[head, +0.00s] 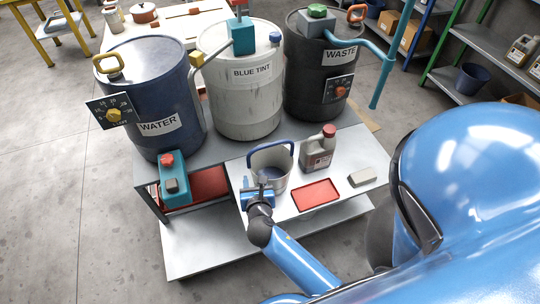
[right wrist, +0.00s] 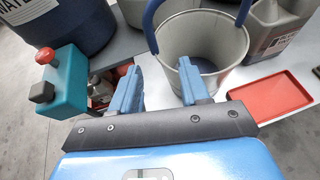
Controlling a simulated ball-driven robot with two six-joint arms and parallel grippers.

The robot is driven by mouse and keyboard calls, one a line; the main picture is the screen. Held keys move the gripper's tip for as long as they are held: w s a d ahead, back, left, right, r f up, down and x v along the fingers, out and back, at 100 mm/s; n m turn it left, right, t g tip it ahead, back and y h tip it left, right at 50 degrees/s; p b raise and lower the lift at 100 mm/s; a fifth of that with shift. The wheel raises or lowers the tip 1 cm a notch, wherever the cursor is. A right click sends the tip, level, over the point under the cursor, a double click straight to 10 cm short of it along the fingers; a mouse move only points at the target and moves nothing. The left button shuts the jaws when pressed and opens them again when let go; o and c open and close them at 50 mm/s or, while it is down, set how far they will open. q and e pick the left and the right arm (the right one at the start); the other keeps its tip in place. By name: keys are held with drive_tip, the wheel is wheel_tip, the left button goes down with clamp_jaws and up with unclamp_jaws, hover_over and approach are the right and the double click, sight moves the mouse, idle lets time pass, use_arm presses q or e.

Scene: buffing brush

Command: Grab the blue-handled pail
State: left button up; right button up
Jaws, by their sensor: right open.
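The pail (head: 272,176) is a light grey bucket with a raised blue handle (head: 270,147). It stands upright on the white shelf in front of the drums. In the right wrist view the pail (right wrist: 203,38) is open at the top, and its handle is cut off by the upper edge. My right gripper (head: 258,192) is at the pail's near left side. In the wrist view its fingers (right wrist: 158,78) are apart with nothing between them; the right finger overlaps the pail's near side. I cannot tell whether they touch. My left gripper is not in view.
A grey jug with a red cap (head: 318,150), a red tray (head: 315,194) and a pale block (head: 361,177) are right of the pail. Drums labelled WATER (head: 150,90), BLUE TINT (head: 245,100) and WASTE (head: 318,75) stand behind. A teal device (head: 174,180) is left.

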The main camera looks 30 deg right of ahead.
sight(249, 165)
drive_tip(key=shift+w+a+r+b+x, duration=0.15)
drive_tip(key=shift+b+x, duration=0.2)
drive_tip(key=shift+x, duration=1.4)
drive_tip(key=shift+w+a+b+x, duration=0.15)
drive_tip(key=shift+b+x, duration=0.15)
drive_tip(key=shift+x, duration=1.5)
drive_tip(key=shift+a+r+b+x, duration=0.15)
drive_tip(key=shift+b+x, duration=0.2)
drive_tip(key=shift+x, duration=1.4)
clamp_jaws()
